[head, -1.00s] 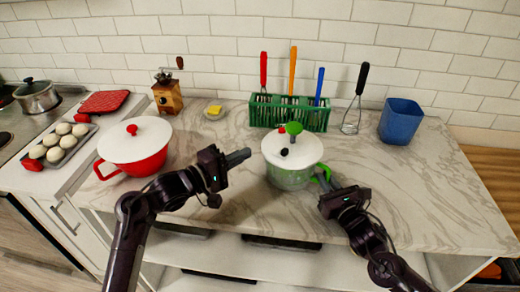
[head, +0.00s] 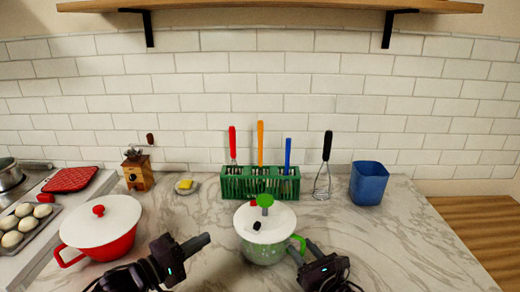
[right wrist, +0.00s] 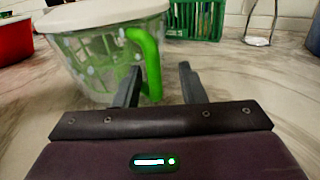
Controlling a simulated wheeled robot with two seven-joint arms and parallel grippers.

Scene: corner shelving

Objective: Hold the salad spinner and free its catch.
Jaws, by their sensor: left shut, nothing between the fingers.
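The salad spinner (head: 262,249) stands upright on the counter, with a white lid (head: 280,222), a green knob (head: 265,201), a small red part and a small black part on top. Which part is the catch is unclear. Its green side handle (head: 300,243) also shows in the right wrist view (right wrist: 150,62). My right gripper (right wrist: 157,85) is open, its fingers on either side of the handle's lower end with a gap at the right finger. My left gripper (head: 206,240) is shut and empty, left of the spinner and apart from it.
A red pot (head: 100,240) with a white lid stands at left. Behind the spinner is a green rack (head: 260,187) with utensils. The counter at right is clear.

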